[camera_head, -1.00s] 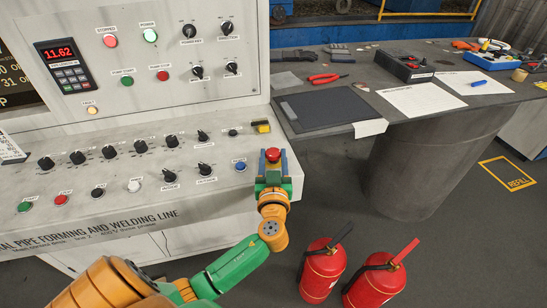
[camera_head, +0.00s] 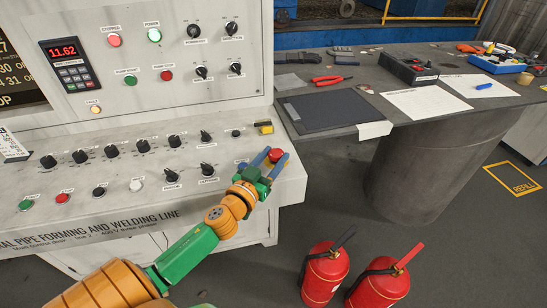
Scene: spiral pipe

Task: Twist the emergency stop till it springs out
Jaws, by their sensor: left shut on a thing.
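The emergency stop (camera_head: 276,155) is a red mushroom button at the right end of the sloped control panel (camera_head: 110,183). My left gripper (camera_head: 269,158) comes in from the lower left. Its two blue fingers lie on either side of the red cap, and it is shut on it. The fingers hide the base of the button and part of the cap's sides. I cannot tell whether the cap is pressed in or sprung out. My right gripper is not in view.
A yellow-and-black block (camera_head: 264,128) sits just behind the button. Black knobs and coloured push buttons fill the panel to the left. A grey workbench (camera_head: 395,125) with tools stands right. Two red fire extinguishers (camera_head: 324,275) (camera_head: 377,283) stand on the floor.

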